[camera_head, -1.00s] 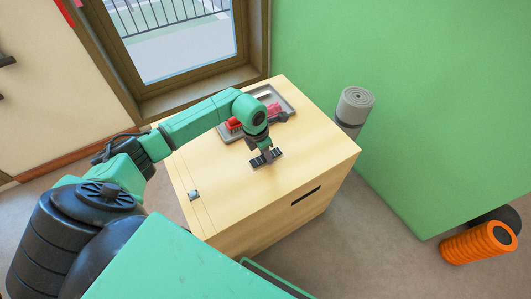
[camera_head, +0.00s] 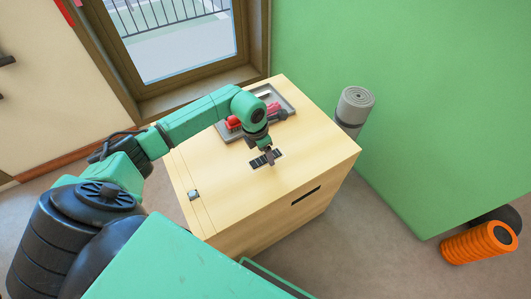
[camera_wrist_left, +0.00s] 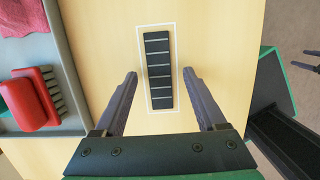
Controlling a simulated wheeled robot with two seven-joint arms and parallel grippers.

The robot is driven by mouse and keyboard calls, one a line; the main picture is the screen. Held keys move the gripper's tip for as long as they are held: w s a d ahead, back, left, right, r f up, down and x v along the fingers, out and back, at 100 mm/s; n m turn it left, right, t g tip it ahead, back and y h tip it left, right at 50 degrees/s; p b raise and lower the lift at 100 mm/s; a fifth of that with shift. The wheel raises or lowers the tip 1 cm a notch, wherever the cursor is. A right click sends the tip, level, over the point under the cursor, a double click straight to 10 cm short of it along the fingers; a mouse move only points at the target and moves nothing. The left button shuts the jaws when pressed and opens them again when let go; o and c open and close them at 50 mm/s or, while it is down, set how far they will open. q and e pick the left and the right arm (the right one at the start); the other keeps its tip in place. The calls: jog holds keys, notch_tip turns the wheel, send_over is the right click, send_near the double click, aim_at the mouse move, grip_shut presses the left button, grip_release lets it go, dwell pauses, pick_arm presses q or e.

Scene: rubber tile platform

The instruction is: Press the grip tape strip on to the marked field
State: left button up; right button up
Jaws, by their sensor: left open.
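The grip tape strip (camera_wrist_left: 159,72) is dark with thin light cross lines. It lies on the wooden box top inside the white outline of the marked field (camera_wrist_left: 178,75), near the outline's lower end in the left wrist view. In the head view the strip (camera_head: 259,161) is partly covered by my gripper. My left gripper (camera_wrist_left: 160,78) is open, its fingers on either side of the strip and apart from it in the left wrist view. In the head view my left gripper (camera_head: 270,158) is low over the strip. Dark prongs at the left wrist view's right edge may be my right gripper.
A grey tray (camera_wrist_left: 65,65) with a red brush (camera_wrist_left: 33,100) and a pink cloth (camera_wrist_left: 15,15) stands beyond the strip. A grey rolled mat (camera_head: 354,105) stands behind the box (camera_head: 310,160). An orange roller (camera_head: 478,243) lies on the floor.

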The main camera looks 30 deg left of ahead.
aim_at(258, 162)
pick_arm(q)
jog(key=v, duration=1.3)
jog(key=shift+r, duration=0.3)
jog(key=shift+c, duration=0.3)
